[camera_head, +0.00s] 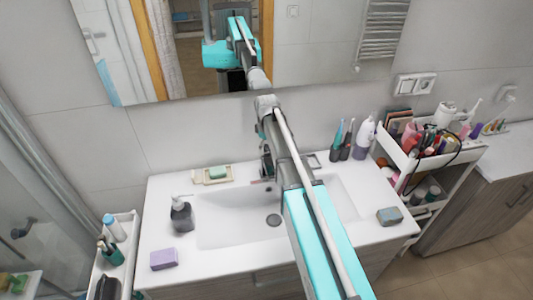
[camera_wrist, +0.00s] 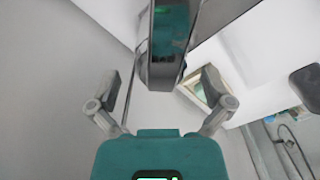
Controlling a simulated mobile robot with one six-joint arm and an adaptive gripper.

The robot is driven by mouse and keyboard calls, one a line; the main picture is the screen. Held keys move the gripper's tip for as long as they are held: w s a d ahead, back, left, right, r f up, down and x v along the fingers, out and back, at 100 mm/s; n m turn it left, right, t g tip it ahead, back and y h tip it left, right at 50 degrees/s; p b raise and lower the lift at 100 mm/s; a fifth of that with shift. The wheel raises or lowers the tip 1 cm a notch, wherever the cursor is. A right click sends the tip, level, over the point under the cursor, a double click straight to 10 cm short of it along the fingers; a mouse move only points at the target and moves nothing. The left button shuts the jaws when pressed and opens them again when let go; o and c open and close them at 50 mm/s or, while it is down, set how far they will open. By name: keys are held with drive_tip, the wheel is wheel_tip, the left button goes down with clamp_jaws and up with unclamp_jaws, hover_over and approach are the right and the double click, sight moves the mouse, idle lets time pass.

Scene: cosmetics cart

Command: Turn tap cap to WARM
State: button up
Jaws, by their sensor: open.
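My gripper (camera_wrist: 163,88) is open, with one finger on each side in the wrist view. A shiny chrome body, which looks like the tap (camera_wrist: 163,72), stands between and beyond the fingers and reflects teal. I cannot tell whether the fingers touch it. No WARM mark is readable. In the head view my gripper (camera_head: 266,165) is over the back edge of the sink (camera_head: 222,236). My arm hides most of the tap there.
A soap dish with green soap (camera_head: 217,173) lies left of my gripper. A dark soap dispenser (camera_head: 181,215), purple block (camera_head: 163,259) and grey-green block (camera_head: 390,216) are on the counter. Toothbrushes (camera_head: 342,143) and a loaded cart (camera_head: 440,160) stand right. A mirror (camera_head: 320,40) hangs behind.

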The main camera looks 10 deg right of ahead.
drive_tip(key=shift+f+b, duration=0.5)
drive_tip(key=shift+f, duration=0.2)
drive_tip(key=c, duration=1.3)
drive_tip(key=shift+d, duration=0.15)
